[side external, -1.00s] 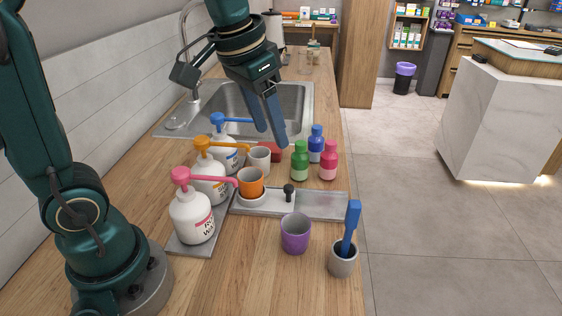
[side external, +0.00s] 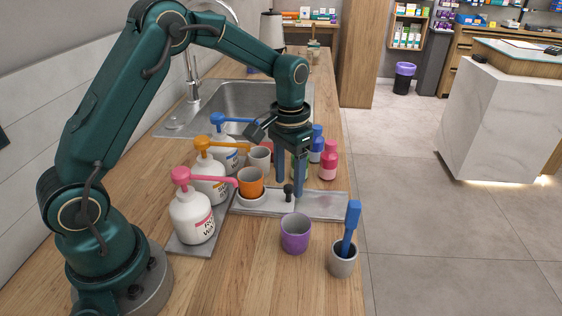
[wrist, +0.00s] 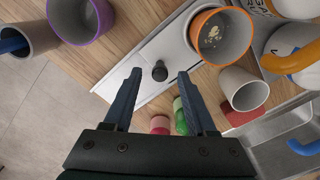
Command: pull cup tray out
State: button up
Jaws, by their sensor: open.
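The cup tray (side external: 274,203) is a pale sliding plate with a black knob (side external: 289,189), set in a grey metal rail (side external: 328,204). An orange cup (side external: 250,182) sits in a white holder at its left end. My gripper (side external: 290,193) points down over the tray, open, one blue finger to each side of the knob. In the wrist view the knob (wrist: 160,71) shows between the open fingertips, with a gap on both sides. I cannot tell how far down the fingers reach along the knob. The orange cup (wrist: 221,35) stands upper right there.
A purple cup (side external: 295,234) and a grey cup with a blue handle (side external: 343,258) stand in front of the rail. Pump bottles (side external: 192,214) stand left. A white cup (side external: 260,158) and coloured bottles (side external: 329,160) stand behind.

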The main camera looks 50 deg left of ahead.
jog(key=shift+f, duration=0.4)
grip_shut()
dwell(1.2)
